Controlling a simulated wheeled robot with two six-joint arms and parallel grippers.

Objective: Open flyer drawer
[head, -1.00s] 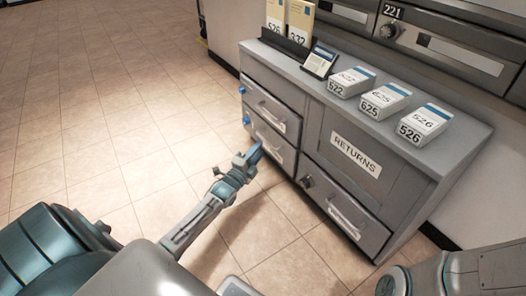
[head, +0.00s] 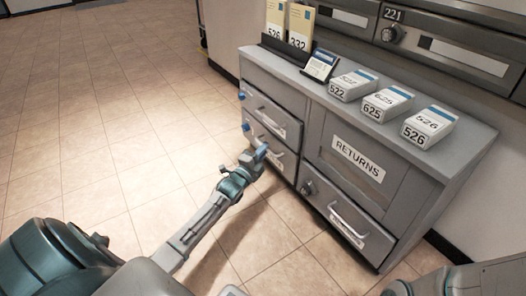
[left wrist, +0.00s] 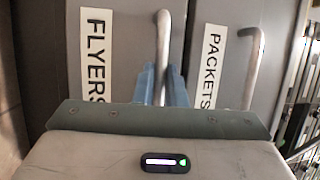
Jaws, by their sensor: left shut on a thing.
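The flyer drawer (left wrist: 122,50), labelled FLYERS, is the lower left drawer of the grey cabinet; it also shows in the head view (head: 286,167). Its pale bar handle (left wrist: 163,45) runs down between the blue fingers of my left gripper (left wrist: 162,84). The left gripper (head: 257,156) is shut on this handle, and hides part of it in the head view. The drawer front looks about flush with its neighbour, but I cannot tell a small gap for sure. My right gripper is out of view.
The PACKETS drawer (left wrist: 215,50) with its own handle sits directly above. A RETURNS door (head: 358,158) and a lower drawer (head: 346,220) are to the right. Several boxes stand on the cabinet top (head: 465,145). The tiled floor (head: 90,130) at left is clear.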

